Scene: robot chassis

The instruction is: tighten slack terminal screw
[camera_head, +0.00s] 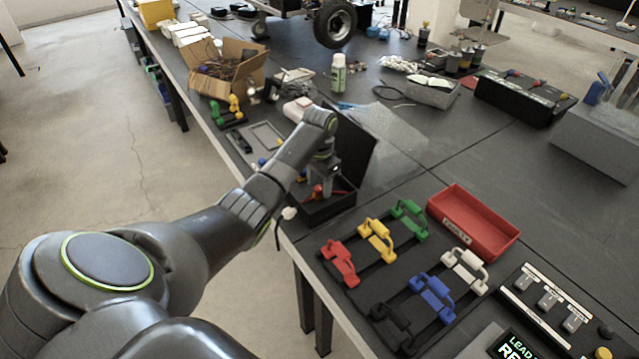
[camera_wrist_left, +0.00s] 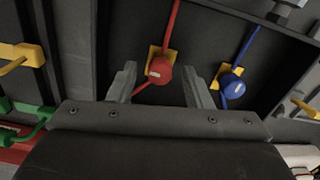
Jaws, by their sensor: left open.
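An open black box (camera_head: 325,211) stands at the near table edge in the head view, its lid raised behind it. In the left wrist view, a red terminal (camera_wrist_left: 160,70) with a red wire sits on a yellow plate inside it. Its cap bears a small pale mark. A blue terminal (camera_wrist_left: 231,82) with a blue wire sits to its right. My left gripper (camera_head: 325,188) reaches down into the box. In the left wrist view its two fingers (camera_wrist_left: 161,88) are apart, with the red terminal showing between them. I cannot tell whether they touch it. My right gripper is not in view.
Colored handles, such as a red one (camera_head: 340,262) and a blue one (camera_head: 432,295), stand on a rack right of the box. Beyond are a red tray (camera_head: 490,240) and a switch panel (camera_head: 548,308). A cardboard box (camera_head: 240,75) stands farther back.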

